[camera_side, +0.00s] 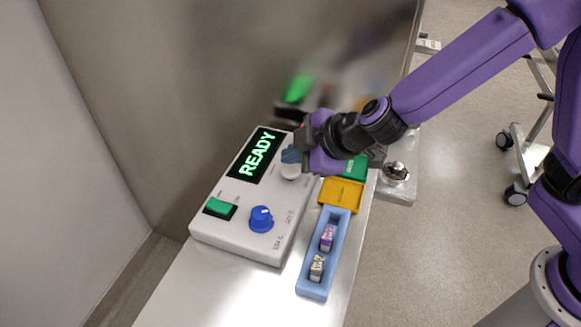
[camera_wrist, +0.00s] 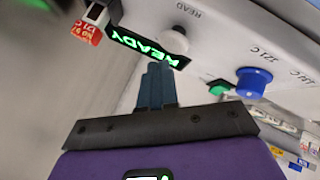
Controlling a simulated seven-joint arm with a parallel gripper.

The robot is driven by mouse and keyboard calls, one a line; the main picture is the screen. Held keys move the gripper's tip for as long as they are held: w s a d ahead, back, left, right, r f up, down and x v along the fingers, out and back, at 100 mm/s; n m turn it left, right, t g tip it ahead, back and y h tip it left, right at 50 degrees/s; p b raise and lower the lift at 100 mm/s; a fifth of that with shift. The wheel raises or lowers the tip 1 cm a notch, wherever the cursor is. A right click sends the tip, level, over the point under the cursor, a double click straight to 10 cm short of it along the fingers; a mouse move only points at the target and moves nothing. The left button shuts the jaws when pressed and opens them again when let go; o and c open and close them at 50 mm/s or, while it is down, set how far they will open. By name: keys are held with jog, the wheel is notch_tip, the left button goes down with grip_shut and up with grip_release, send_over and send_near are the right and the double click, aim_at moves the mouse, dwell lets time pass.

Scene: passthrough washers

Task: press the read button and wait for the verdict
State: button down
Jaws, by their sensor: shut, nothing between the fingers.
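The white reader box (camera_side: 240,252) stands on the metal bench, and its display (camera_side: 257,155) shows READY in green letters. The round white read button (camera_side: 290,172) is on its top, beside the display. In the wrist view the button (camera_wrist: 174,40) has the word READ printed near it. My gripper (camera_side: 291,154) is shut, with its blue fingertips together and empty. In the side view the tips are right at the button and hide part of it. In the wrist view the button shows just beyond the tips (camera_wrist: 155,72). I cannot tell whether they touch it.
The box also carries a blue knob (camera_side: 261,219) and a green switch (camera_side: 220,207). A blue tray (camera_side: 313,290) with two small boxes, a yellow tray (camera_side: 341,194) and a green tray (camera_side: 356,168) stand to its right. A wall rises behind the box.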

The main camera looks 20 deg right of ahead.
aim_at(294, 172)
jog(key=shift+f, duration=0.1)
dwell(0.5)
jog(key=shift+f, duration=0.35)
jog(key=shift+f, duration=0.55)
dwell(0.9)
jog(key=shift+r, duration=1)
jog(key=shift+r, duration=0.1)
jog(key=shift+r, duration=2.4)
